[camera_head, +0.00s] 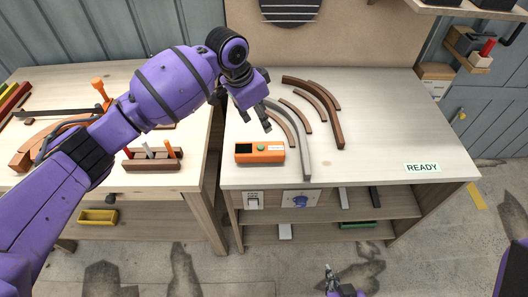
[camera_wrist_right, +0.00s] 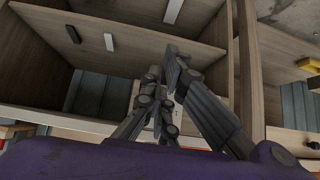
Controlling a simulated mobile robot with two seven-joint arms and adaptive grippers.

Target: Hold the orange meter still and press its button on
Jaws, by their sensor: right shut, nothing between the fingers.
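The orange meter (camera_head: 260,158) lies on the pale bench top near its front left corner. A dark screen and a green round button (camera_head: 261,147) show on its top. My left gripper (camera_head: 256,117) is above the bench, behind the meter and apart from it, with its fingers spread and nothing seen between them. My right gripper (camera_head: 328,269) is low in front of the bench, well away from the meter. In the right wrist view its fingers (camera_wrist_right: 167,60) are together and empty, facing the open shelves under the bench.
Curved wooden strips (camera_head: 324,108) and a grey curved strip (camera_head: 300,140) lie behind and right of the meter. A READY label (camera_head: 422,167) is on the right of the bench top, with clear surface around it. A tool block (camera_head: 152,160) stands on the left bench.

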